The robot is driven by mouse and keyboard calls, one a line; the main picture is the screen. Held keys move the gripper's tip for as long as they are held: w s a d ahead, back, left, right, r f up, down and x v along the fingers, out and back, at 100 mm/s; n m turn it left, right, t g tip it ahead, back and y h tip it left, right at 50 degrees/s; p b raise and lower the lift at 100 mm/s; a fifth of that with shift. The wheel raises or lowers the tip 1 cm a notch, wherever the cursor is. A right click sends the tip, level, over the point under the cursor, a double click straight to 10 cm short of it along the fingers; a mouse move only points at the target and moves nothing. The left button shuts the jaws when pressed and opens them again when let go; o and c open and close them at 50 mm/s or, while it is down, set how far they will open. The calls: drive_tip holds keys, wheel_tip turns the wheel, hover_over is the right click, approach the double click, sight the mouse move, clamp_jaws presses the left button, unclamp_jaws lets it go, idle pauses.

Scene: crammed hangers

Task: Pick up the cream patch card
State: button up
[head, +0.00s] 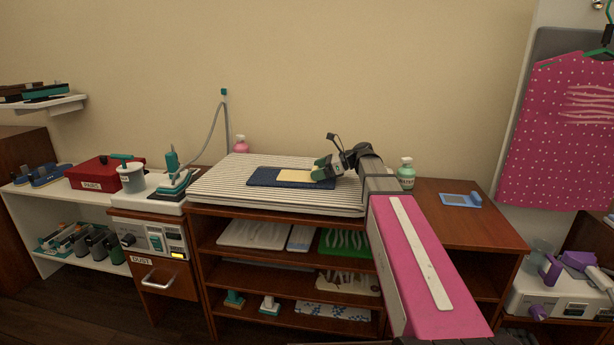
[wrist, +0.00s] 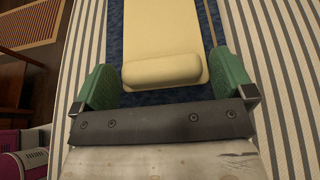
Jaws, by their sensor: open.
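The cream patch card (head: 296,175) lies flat on a dark blue mat (head: 262,177) on the striped ironing pad (head: 215,187). In the wrist view the cream card (wrist: 163,28) has a raised, rounded grip bar at its near end. My gripper (head: 322,170) is low over the right end of the card. In the wrist view my gripper (wrist: 166,78) is open, with one green finger on each side of the raised bar and gaps between. I cannot tell whether the fingertips touch the mat.
A corded iron (head: 173,176) stands left of the pad. A blue tray (head: 460,200) lies on the clear wooden top at right.

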drive_tip(key=c, duration=0.7)
drive_tip(key=shift+c, duration=0.2)
